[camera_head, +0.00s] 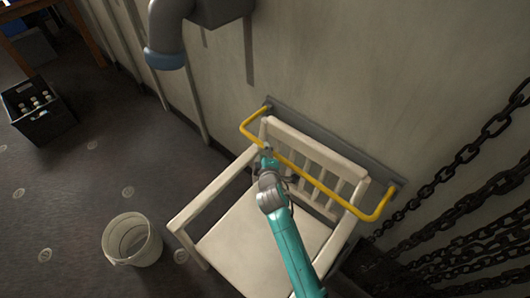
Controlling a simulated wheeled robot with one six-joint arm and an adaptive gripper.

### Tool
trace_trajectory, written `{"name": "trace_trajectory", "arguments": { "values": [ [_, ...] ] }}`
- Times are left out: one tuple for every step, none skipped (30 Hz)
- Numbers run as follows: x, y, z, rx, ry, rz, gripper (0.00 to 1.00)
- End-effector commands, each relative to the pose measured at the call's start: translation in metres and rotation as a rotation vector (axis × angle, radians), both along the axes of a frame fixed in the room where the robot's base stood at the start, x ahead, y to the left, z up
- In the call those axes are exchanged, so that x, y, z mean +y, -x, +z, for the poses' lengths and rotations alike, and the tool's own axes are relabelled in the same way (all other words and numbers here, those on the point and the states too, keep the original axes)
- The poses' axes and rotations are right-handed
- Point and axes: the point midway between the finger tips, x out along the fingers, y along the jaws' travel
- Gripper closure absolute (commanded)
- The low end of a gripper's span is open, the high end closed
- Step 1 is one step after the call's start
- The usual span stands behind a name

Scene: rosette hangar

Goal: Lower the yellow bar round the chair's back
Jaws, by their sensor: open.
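The white chair (235,243) stands against the wall, with a slatted back and armrests. The yellow bar (320,184) is a U-shaped rail joined at both ends to a grey wall plate (322,139). It sticks out from the wall around the chair's back, its long side in front of the slats. My gripper (267,151) is at the end of my teal arm, close to the left part of the bar. It is open. The fingers are small and partly hidden by the wrist, so I cannot tell whether they touch the bar.
A white bucket (146,249) stands on the floor left of the chair. A black crate with bottles (42,124) is farther left. Heavy chains (468,200) hang at the right. A grey pipe (170,28) comes off the wall above. The floor between crate and bucket is clear.

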Motion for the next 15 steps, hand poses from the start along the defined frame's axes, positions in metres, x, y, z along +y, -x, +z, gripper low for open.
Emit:
{"name": "trace_trajectory", "arguments": {
  "values": [
    [0.0,0.0,0.001,-0.001,0.0,0.001,0.55],
    [0.0,0.0,0.001,-0.002,0.0,0.0,0.55],
    [0.0,0.0,0.001,-0.002,0.0,0.0,0.55],
    [0.0,0.0,0.002,-0.003,0.0,0.0,0.55],
    [0.0,0.0,0.002,-0.003,0.0,0.0,0.55],
    [0.0,0.002,0.003,-0.004,0.0,0.001,0.55],
    [0.0,0.004,0.003,-0.004,0.0,0.001,0.55],
    [0.0,0.006,0.004,-0.004,0.0,0.001,0.55],
    [0.0,0.011,0.005,-0.003,0.0,0.001,0.55],
    [0.0,0.014,0.006,-0.005,-0.001,0.001,0.55],
    [0.0,0.019,0.008,-0.005,-0.001,0.001,0.55],
    [-0.001,0.025,0.01,-0.004,-0.001,0.002,0.55],
    [-0.001,0.031,0.011,-0.004,-0.001,0.002,0.55],
    [-0.001,0.036,0.013,-0.004,-0.001,0.003,0.55],
    [-0.002,0.045,0.015,-0.003,0.0,0.002,0.55]
  ]
}}
